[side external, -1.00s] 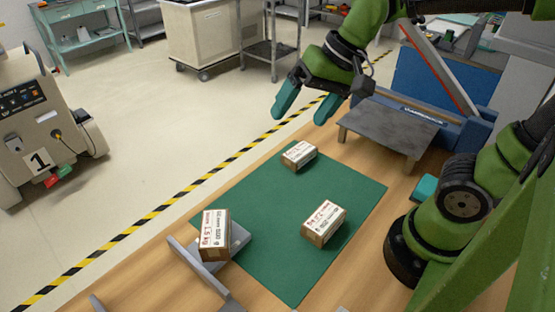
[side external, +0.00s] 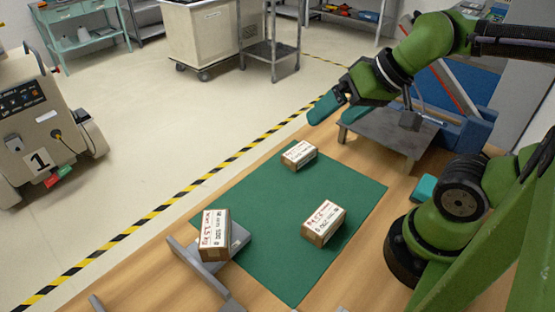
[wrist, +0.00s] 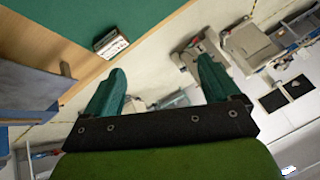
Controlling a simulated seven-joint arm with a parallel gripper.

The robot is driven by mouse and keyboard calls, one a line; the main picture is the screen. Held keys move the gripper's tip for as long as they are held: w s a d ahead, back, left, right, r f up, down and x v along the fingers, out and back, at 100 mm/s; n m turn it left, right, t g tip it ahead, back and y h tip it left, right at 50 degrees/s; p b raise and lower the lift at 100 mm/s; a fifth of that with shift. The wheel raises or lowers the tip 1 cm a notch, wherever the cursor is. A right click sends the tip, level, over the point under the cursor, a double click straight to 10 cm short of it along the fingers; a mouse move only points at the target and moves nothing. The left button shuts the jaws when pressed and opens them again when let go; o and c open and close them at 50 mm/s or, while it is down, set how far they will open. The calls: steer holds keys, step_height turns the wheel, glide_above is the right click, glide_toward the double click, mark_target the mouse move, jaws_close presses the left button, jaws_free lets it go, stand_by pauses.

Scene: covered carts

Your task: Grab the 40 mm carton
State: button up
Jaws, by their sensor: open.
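Three cartons with white, printed labels are in the side view. The smallest-looking one (side external: 299,154) lies at the far end of the green mat (side external: 262,190). A second carton (side external: 323,223) lies at the mat's right, and a third (side external: 214,235) leans on a grey stand at the near left. No size is legible, so I cannot tell for certain which is the 40 mm carton. My gripper (side external: 341,125) is open and empty, in the air beyond and right of the far carton. In the wrist view, one carton (wrist: 110,43) shows near the left fingertip, apart from my gripper (wrist: 162,68).
A low dark table (side external: 390,130) stands right of the mat, close to my gripper, with a blue bin (side external: 478,132) behind it. The grey stand (side external: 238,240) is at the near left. The mat between the cartons is clear.

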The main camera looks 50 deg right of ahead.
stand_by(0.4)
steer(key=n+g, duration=0.4)
steer(key=n, duration=0.2)
glide_above(324, 218)
steer(key=w+a, duration=0.2)
steer(key=a, duration=0.1)
step_height(324, 218, down, 5)
steer(key=s+a+f+n+g+h, duration=0.25)
steer(key=a+f+n+h, duration=0.2)
steer(key=n, duration=0.65)
steer(key=d+f+n, duration=0.1)
steer(key=d+f, duration=0.1)
steer(key=f, duration=0.1)
steer(key=d+f+n+h, duration=0.1)
steer(key=f+n, duration=0.1)
steer(key=f, duration=0.1)
steer(key=w+d+f+n+h, duration=0.1)
steer(key=d+f, duration=0.1)
steer(key=f, duration=0.1)
steer(key=shift+d+n+g, duration=0.3)
steer(key=shift+n+g, duration=0.05)
steer(key=shift+n, duration=0.05)
steer(key=x, duration=0.5)
steer(key=shift+s, duration=0.3)
steer(key=shift+d+f, duration=0.15)
steer(key=shift+f, duration=0.05)
steer(key=shift+f, duration=0.2)
